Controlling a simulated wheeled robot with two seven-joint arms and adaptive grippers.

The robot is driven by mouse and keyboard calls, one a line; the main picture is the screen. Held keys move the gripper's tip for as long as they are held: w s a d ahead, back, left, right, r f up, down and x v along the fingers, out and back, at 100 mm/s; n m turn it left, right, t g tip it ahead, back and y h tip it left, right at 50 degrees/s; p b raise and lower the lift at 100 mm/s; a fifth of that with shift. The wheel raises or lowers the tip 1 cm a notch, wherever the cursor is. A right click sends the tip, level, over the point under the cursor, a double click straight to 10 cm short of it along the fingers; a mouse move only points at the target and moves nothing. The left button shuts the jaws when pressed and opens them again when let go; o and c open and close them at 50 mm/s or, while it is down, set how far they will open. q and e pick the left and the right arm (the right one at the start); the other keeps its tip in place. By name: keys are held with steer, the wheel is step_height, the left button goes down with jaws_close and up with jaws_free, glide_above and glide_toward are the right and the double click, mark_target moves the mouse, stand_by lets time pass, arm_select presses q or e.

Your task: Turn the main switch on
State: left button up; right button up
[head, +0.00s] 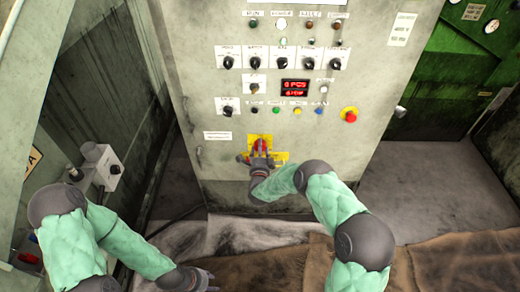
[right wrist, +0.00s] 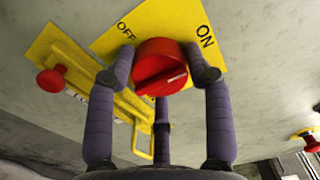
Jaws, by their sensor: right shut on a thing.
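The main switch is a red rotary knob (right wrist: 160,62) on a yellow plate (right wrist: 188,18) marked OFF and ON. In the right wrist view its white mark lies at the knob's right end, on the ON side. In the head view the switch (head: 261,142) sits low on the grey panel. My right gripper (right wrist: 156,75) is shut on the knob, with fingers on either side of it; it also shows in the head view (head: 261,157). My left gripper (head: 205,279) is low in the head view, away from the panel; its opening is unclear.
A yellow hasp with a small red knob (right wrist: 51,80) is beside the switch plate. A red emergency button (head: 349,114) on yellow is at the panel's right. Black selector knobs, coloured buttons and a lit red display (head: 295,88) are above. A grey switch box (head: 101,167) is left.

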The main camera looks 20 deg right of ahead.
steer(key=o, duration=1.2)
steer(key=v, duration=1.2)
